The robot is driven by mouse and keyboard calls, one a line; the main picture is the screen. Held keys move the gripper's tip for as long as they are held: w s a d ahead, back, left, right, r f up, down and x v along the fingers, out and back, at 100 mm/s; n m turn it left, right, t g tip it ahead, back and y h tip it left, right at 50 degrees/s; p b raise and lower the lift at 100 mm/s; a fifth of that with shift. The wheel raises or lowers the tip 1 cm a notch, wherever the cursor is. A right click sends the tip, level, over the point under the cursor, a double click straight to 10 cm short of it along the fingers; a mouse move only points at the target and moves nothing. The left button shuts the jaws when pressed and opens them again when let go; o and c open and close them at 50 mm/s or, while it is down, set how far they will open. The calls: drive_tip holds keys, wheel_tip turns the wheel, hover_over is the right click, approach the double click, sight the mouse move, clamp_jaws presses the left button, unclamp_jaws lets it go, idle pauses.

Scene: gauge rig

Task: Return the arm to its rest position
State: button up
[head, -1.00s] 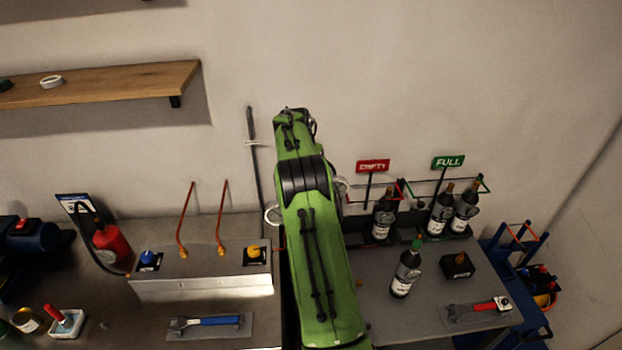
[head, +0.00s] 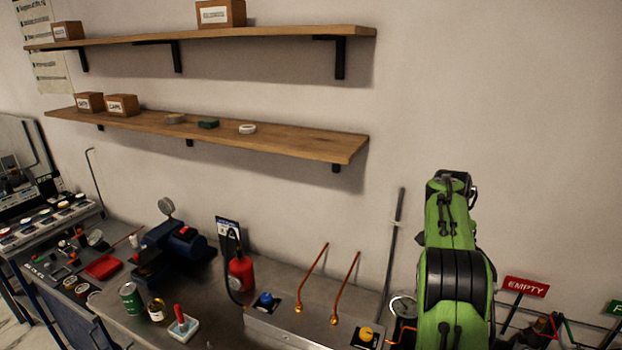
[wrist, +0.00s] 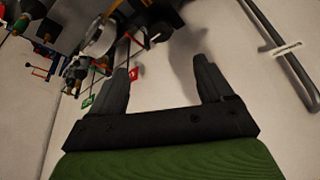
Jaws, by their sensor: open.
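My green arm (head: 452,260) rises at the right of the head view, in front of the wall. My gripper (wrist: 165,72) shows in the wrist view with its two dark fingers wide apart and nothing between them. Behind the fingers is mostly bare wall. In the head view the fingers are hidden behind the arm's upper end.
A round gauge (head: 403,306) stands close to the arm's left. A grey rod (head: 392,250) leans on the wall. Two copper tubes (head: 345,285), a red cylinder (head: 240,273) and the red EMPTY sign (head: 526,287) are nearby. A wooden shelf (head: 300,142) hangs at upper left.

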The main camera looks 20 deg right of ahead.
drive_tip(key=s+a+r+n+t+y+b, duration=0.1)
drive_tip(key=s+a+r+n, duration=0.15)
drive_tip(key=a, duration=0.45)
drive_tip(key=s+a+r+n+t+b, duration=0.15)
drive_tip(key=s+a, duration=0.25)
drive_tip(key=a, duration=0.4)
drive_tip(key=s+a+r+n+y+b, duration=0.1)
drive_tip(key=s+a+r+n, duration=0.2)
drive_tip(key=a, duration=0.4)
drive_tip(key=s+a+f+n+y+b, duration=0.1)
drive_tip(key=s+a+f+n, duration=0.2)
drive_tip(key=s+a+f, duration=0.2)
drive_tip(key=s+a+f+n+t+y+b, duration=0.1)
drive_tip(key=s+a+f, duration=0.4)
drive_tip(key=s, duration=0.9)
drive_tip(key=a+n+b, duration=0.1)
drive_tip(key=a+n, duration=0.1)
drive_tip(key=a, duration=0.1)
drive_tip(key=shift+s+a+f+n, duration=0.2)
drive_tip(key=shift+a+n, duration=0.1)
drive_tip(key=shift+a, duration=0.1)
drive_tip(key=shift+s+r, duration=0.1)
